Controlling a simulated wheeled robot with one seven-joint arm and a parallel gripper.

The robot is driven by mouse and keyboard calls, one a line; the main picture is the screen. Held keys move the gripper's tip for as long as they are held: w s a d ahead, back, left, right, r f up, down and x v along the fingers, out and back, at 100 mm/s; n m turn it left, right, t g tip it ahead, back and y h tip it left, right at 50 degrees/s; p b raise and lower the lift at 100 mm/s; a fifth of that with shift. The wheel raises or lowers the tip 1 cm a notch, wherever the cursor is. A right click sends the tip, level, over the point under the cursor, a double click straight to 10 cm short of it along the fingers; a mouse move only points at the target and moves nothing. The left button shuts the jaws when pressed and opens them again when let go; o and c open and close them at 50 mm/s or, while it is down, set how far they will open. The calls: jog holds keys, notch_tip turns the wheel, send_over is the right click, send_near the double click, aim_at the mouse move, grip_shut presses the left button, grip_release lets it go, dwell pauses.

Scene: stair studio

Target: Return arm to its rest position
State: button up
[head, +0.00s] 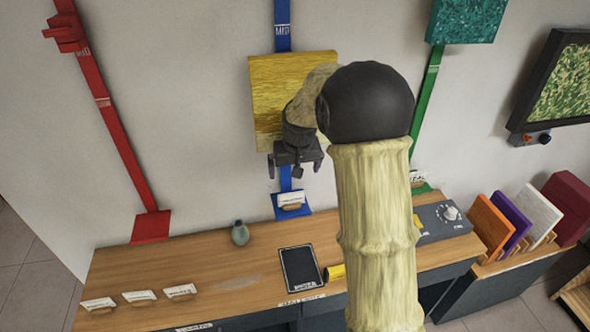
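My arm rises from the bottom centre of the head view, with a pale ribbed sleeve and a dark round joint. It bends away toward the wall. My gripper (296,170) hangs in front of the blue strip, just below a yellow panel (277,85). Its two dark fingers stand apart, with nothing visible between them. The arm and wrist hide part of the yellow panel. Below the gripper, a small white card on a wooden holder (291,200) stands at the foot of the blue strip.
The wooden desk (180,262) holds a small grey-green vase (240,232), a dark tablet (301,270), a yellow cylinder (335,272), several label cards and a grey box with a knob (442,218). Red (110,115) and green strips run up the wall. Coloured boards stand in a rack at right.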

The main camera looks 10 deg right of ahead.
dwell(0.3)
jog(key=s+f, duration=0.2)
jog(key=s, duration=2.3)
jog(key=shift+f+g, duration=0.15)
jog(key=shift+g, duration=0.25)
jog(key=shift+w+d, duration=0.1)
jog(key=shift+d, duration=0.05)
jog(key=shift+s, duration=0.2)
